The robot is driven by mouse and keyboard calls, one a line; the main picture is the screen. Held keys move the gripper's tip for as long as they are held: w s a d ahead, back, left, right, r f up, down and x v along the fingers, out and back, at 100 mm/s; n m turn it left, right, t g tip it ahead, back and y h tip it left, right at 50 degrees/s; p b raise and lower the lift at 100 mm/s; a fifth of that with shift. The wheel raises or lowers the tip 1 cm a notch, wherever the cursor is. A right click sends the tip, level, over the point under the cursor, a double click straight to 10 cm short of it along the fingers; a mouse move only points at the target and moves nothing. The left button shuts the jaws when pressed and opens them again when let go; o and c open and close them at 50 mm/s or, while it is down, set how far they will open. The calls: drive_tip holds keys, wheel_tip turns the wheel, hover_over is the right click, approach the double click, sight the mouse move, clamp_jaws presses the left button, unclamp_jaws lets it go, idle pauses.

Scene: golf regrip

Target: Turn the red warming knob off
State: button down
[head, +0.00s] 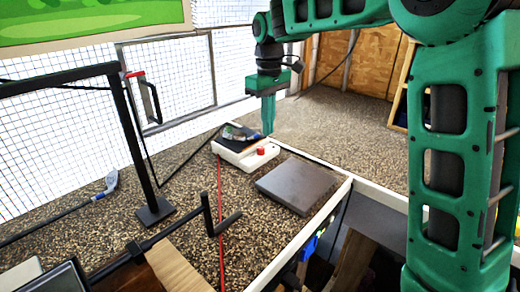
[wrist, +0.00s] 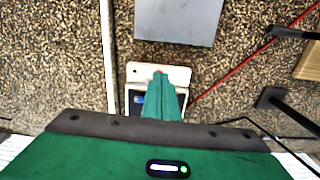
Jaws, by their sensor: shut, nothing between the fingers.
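The red warming knob (head: 261,150) sits on the near right end of a small white unit (head: 243,158) on the gravelly surface. A dark plate with a blue and white item lies on the unit's far part. My green gripper (head: 268,118) points down just above and behind the knob, its fingers shut and empty. In the wrist view my gripper (wrist: 160,85) covers much of the white unit (wrist: 180,73), and only a sliver of the red knob (wrist: 160,71) shows at the fingertips. I cannot tell whether the fingers touch the knob.
A flat grey slab (head: 297,185) lies right of the unit. A red cord (head: 220,215) runs from the unit toward the front. A white edge strip (head: 320,215) bounds the surface at right.

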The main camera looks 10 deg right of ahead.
drive_tip(key=shift+n, duration=0.3)
drive_tip(key=shift+f, duration=3.5)
drive_tip(key=shift+w, duration=0.1)
drive_tip(key=shift+s+d+r, duration=0.1)
drive_tip(key=shift+s+d, duration=0.1)
drive_tip(key=shift+s, duration=0.1)
wheel_tip(320, 180, up, 6)
drive_tip(key=shift+f, duration=0.1)
drive_tip(key=shift+d, duration=0.1)
